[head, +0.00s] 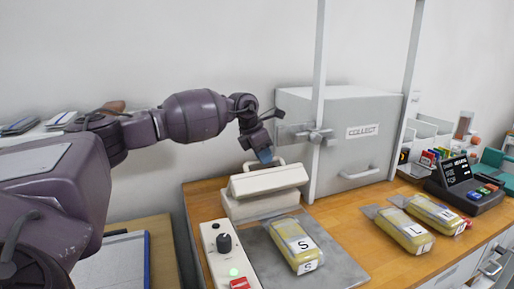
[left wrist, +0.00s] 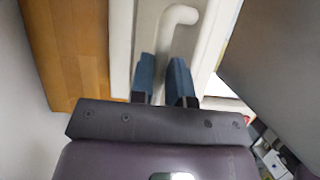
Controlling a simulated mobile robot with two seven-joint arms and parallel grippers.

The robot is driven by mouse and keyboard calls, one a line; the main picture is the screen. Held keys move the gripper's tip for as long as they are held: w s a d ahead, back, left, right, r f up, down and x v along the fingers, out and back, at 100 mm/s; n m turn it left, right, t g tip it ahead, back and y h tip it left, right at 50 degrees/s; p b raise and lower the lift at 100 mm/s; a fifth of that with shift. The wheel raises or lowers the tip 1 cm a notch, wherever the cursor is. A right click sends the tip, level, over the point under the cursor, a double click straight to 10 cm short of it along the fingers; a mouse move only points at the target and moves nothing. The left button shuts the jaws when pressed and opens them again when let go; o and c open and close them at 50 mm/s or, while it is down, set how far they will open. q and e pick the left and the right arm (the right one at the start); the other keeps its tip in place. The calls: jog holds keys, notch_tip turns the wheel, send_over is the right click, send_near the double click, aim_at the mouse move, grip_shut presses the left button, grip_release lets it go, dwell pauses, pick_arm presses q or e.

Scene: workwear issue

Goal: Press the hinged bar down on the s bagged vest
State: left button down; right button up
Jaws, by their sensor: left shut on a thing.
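The cream sealer has a hinged bar (head: 268,179) lying over its base (head: 262,205), with a curved white handle (left wrist: 180,16) on top. My left gripper (head: 265,156) points down at this handle; its blue fingers (left wrist: 161,76) are closed about it in the left wrist view. I cannot tell whether a gap is left under the bar. The s bagged vest (head: 291,238), yellow in a clear bag, lies on a grey plate (head: 338,262) in front of the sealer. Its far end is near the base; whether it reaches under the bar is unclear. My right gripper is out of view.
A white control box (head: 215,246) with a black knob, green light and red button stands left of the plate. The l (head: 404,230) and m (head: 436,214) bagged vests lie to the right. A grey COLLECT cabinet (head: 375,158) and upright posts stand behind.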

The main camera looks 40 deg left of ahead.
pick_arm(q)
jog(key=shift+s+d+f+p, duration=0.25)
jog(key=shift+s+d+p, duration=0.1)
jog(key=shift+d, duration=0.3)
jog(key=shift+s+d+f+p, duration=0.25)
jog(key=shift+s+d+p, duration=0.05)
jog(key=shift+d, duration=0.3)
jog(key=c, duration=1.4)
grip_release()
jog(key=shift+r, duration=0.1)
jog(key=v, duration=1)
jog(key=shift+a+r+p, duration=0.1)
jog(key=shift+r+p, duration=0.2)
jog(key=shift+p, duration=0.1)
